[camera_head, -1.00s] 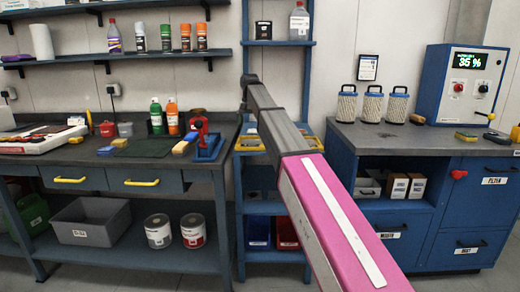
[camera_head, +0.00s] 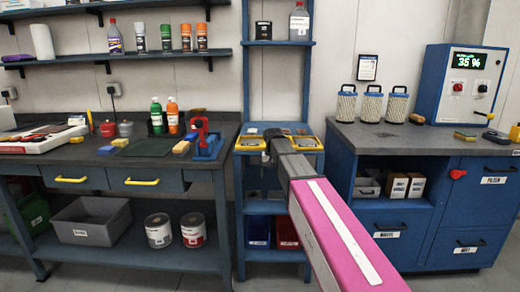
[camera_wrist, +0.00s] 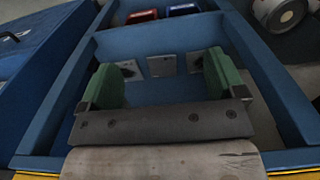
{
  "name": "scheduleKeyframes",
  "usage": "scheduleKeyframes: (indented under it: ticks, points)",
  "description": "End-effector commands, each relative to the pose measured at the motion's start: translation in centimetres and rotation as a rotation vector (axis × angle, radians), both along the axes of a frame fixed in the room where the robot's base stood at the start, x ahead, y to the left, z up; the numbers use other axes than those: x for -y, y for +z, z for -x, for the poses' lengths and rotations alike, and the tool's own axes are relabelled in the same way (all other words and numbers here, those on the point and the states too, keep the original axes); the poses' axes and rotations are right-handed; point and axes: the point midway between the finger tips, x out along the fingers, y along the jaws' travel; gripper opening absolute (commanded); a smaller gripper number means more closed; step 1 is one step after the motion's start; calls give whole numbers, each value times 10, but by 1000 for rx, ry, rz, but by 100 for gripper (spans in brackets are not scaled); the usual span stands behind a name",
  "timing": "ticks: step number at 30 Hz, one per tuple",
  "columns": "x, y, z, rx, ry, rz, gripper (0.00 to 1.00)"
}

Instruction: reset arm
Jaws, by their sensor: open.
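My gripper (camera_wrist: 163,78) shows in the wrist view with its two green fingers wide apart and nothing between them. It points down into the blue shelf unit (camera_wrist: 88,62), above a shelf with a few small grey and white flat items (camera_wrist: 160,66). In the head view my pink and grey arm reaches forward from the lower right to the blue shelf unit (camera_head: 243,200) between the two benches. The arm's far end is at the height of the unit's yellow-edged shelf. The fingers cannot be made out there.
A red bin (camera_head: 287,232) and a blue bin (camera_head: 259,232) stand low in the shelf unit. The left workbench (camera_head: 100,160) holds bottles and tools. The right blue cabinet (camera_head: 340,143) carries filter cartridges (camera_head: 371,104) and a control box (camera_head: 460,85). The unit's posts stand close beside the arm.

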Motion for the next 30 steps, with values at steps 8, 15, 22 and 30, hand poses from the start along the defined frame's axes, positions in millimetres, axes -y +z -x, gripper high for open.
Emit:
scheduleKeyframes:
  ticks: [8, 15, 22, 30]
  points:
    - [59, -109, 90, -4, 6, 1, 89]
    - [99, -179, 170, -3, 12, 0, 89]
    - [125, -222, 237, 0, 19, 0, 89]
    - [132, -233, 255, 2, 21, 0, 89]
